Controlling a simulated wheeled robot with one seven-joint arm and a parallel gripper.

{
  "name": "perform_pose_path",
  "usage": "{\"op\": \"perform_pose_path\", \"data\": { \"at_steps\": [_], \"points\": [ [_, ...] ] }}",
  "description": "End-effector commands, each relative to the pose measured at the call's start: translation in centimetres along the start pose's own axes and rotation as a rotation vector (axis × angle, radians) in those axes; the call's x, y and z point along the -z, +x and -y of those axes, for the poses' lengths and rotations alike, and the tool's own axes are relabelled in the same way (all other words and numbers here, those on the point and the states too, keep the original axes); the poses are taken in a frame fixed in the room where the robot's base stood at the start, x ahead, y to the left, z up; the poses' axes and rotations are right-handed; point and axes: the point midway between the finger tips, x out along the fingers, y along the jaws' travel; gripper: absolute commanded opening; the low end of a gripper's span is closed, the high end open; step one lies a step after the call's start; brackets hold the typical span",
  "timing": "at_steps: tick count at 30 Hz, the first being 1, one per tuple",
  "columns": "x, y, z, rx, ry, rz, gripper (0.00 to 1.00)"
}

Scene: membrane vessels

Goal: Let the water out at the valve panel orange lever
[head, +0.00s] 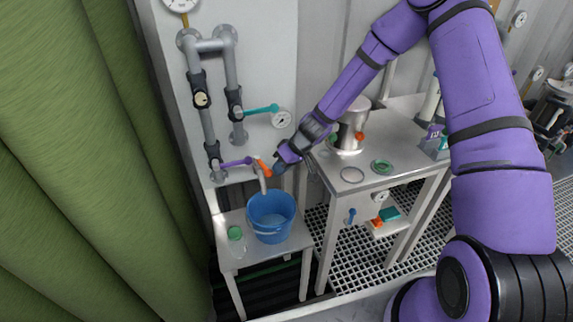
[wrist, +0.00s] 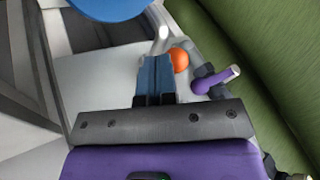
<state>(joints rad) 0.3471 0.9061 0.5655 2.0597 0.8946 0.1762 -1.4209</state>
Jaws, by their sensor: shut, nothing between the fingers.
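The orange lever (head: 263,168) sits on the tap of the valve panel (head: 265,60), above the blue bucket (head: 270,218). The tap's spout (head: 263,186) points down over the bucket. My gripper (head: 279,168) is just right of the orange lever in the head view. In the wrist view its blue fingers (wrist: 155,78) are shut and empty. The lever's rounded orange end (wrist: 179,59) shows close beside the fingertips there; I cannot tell whether they touch. The spout (wrist: 161,40) shows beyond the fingers. I cannot see water flowing.
A purple lever (head: 235,162) is just left of the tap, and a teal lever (head: 262,109) is higher on the pipes. A bottle with a green cap (head: 236,240) stands beside the bucket on the small table (head: 238,264). A steel bench (head: 405,160) stands right.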

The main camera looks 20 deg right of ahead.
Motion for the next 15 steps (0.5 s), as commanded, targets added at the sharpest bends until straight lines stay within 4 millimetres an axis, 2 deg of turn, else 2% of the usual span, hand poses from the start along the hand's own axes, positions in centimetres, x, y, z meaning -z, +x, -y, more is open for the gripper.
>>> {"op": "perform_pose_path", "data": {
  "at_steps": [15],
  "points": [
    [-0.12,0.31,0.67,0.001,-0.001,0.001,0.0]
  ]
}}
